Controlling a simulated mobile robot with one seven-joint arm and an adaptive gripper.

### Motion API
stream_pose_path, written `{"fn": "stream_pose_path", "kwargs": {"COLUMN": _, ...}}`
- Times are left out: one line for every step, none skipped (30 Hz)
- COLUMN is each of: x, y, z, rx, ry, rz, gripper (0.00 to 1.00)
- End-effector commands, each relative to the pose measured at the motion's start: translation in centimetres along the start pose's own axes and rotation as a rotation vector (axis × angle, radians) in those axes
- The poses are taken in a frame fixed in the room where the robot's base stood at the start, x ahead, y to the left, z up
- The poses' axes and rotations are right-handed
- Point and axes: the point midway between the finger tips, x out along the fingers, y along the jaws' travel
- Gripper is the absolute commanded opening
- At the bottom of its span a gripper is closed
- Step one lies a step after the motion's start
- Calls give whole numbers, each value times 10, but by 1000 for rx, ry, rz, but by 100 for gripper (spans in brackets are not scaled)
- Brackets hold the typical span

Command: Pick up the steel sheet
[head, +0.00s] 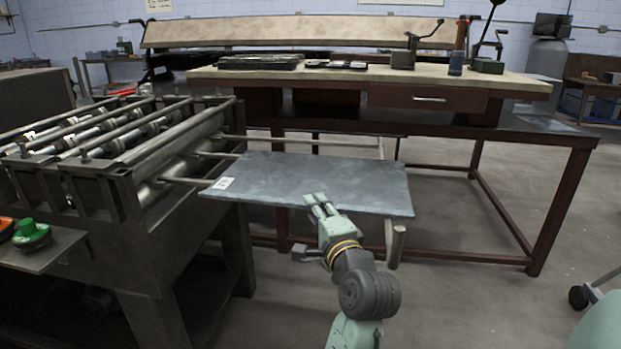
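The steel sheet (310,181) is a flat, blue-grey rectangle with a small white label near its left front corner. It lies level on the rods of a support rack that reaches out from the roller machine. My gripper (318,203) is at the sheet's front edge, right of its middle, with its fingers pointing away from me toward the sheet. The fingertips overlap the front edge in this view. I cannot tell whether they touch the sheet or whether there is a gap between them.
The roller machine (120,165) stands at the left, with green and red buttons (32,232) on its front shelf. A workbench (480,82) with tools stands behind the sheet. A rack post (397,245) stands right of my gripper. The floor at the right is mostly open.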

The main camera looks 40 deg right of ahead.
Motion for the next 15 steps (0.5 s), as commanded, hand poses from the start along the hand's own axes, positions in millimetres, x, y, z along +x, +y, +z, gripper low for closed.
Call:
{"fn": "stream_pose_path", "kwargs": {"x": 6, "y": -1, "z": 1, "rx": 0, "ry": -2, "rz": 1, "gripper": 26}}
{"fn": "stream_pose_path", "kwargs": {"x": 9, "y": -1, "z": 1, "rx": -1, "ry": -2, "rz": -1, "gripper": 26}}
{"fn": "stream_pose_path", "kwargs": {"x": 12, "y": -1, "z": 1, "rx": -1, "ry": -1, "rz": -2, "gripper": 26}}
{"fn": "stream_pose_path", "kwargs": {"x": 13, "y": -1, "z": 1, "rx": -2, "ry": -1, "rz": -2, "gripper": 26}}
{"fn": "stream_pose_path", "kwargs": {"x": 15, "y": -1, "z": 1, "rx": -2, "ry": -1, "rz": -1, "gripper": 26}}
{"fn": "stream_pose_path", "kwargs": {"x": 18, "y": 0, "z": 1, "rx": -1, "ry": -2, "rz": 0, "gripper": 26}}
{"fn": "stream_pose_path", "kwargs": {"x": 22, "y": 0, "z": 1, "rx": -1, "ry": -2, "rz": 0, "gripper": 26}}
{"fn": "stream_pose_path", "kwargs": {"x": 26, "y": 1, "z": 1, "rx": -1, "ry": -2, "rz": 0, "gripper": 26}}
{"fn": "stream_pose_path", "kwargs": {"x": 32, "y": 2, "z": 1, "rx": -1, "ry": -2, "rz": 2, "gripper": 26}}
{"fn": "stream_pose_path", "kwargs": {"x": 36, "y": 3, "z": 0, "rx": 0, "ry": -2, "rz": 1, "gripper": 26}}
{"fn": "stream_pose_path", "kwargs": {"x": 41, "y": 4, "z": 0, "rx": -1, "ry": -2, "rz": 2, "gripper": 26}}
{"fn": "stream_pose_path", "kwargs": {"x": 47, "y": 5, "z": 0, "rx": -2, "ry": -2, "rz": 1, "gripper": 26}}
{"fn": "stream_pose_path", "kwargs": {"x": 52, "y": 5, "z": 0, "rx": -2, "ry": -2, "rz": 0, "gripper": 26}}
{"fn": "stream_pose_path", "kwargs": {"x": 55, "y": 5, "z": 0, "rx": -2, "ry": -2, "rz": 0, "gripper": 26}}
{"fn": "stream_pose_path", "kwargs": {"x": 59, "y": 5, "z": 0, "rx": -2, "ry": -2, "rz": -1, "gripper": 26}}
